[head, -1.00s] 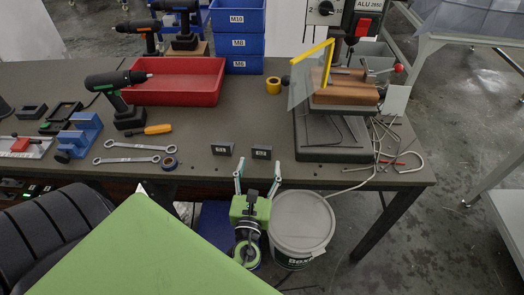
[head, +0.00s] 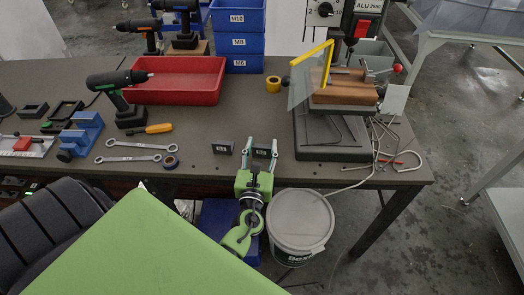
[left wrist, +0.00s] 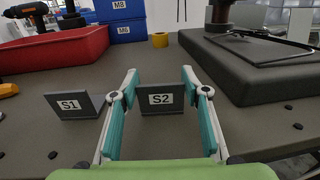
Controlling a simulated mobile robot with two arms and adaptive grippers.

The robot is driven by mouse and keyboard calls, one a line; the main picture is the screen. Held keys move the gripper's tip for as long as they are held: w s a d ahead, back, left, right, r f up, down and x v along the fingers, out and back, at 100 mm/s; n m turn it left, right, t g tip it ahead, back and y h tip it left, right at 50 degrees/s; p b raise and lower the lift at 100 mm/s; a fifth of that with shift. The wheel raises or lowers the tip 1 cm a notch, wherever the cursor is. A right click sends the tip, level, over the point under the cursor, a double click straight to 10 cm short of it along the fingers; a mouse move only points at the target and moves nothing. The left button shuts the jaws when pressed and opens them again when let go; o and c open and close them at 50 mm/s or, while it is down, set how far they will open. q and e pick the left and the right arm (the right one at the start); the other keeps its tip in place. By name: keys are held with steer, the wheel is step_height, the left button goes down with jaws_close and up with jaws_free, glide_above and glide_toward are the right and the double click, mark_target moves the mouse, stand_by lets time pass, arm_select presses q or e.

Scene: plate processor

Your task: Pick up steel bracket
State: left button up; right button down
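Two small dark upright plates with white labels, bracket-like in shape, stand near the front edge of the table. The one marked S1 (head: 222,148) is on the left and also shows in the left wrist view (left wrist: 73,105). The one marked S2 (left wrist: 160,101) is on the right and shows in the head view (head: 260,154). My left gripper (head: 263,144) is open, with its fingers on either side of S2. In the left wrist view its teal fingers (left wrist: 158,90) frame S2, with visible gaps on both sides. My right gripper is not in view.
The drill press base (head: 330,136) stands just right of S2. A red tray (head: 180,98), yellow tape (head: 273,84) and blue bins (head: 238,44) lie behind. A white bucket (head: 300,222) stands below the table edge.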

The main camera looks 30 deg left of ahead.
arm_select(q)
steer(key=c, duration=0.6)
steer(key=shift+r, duration=0.1)
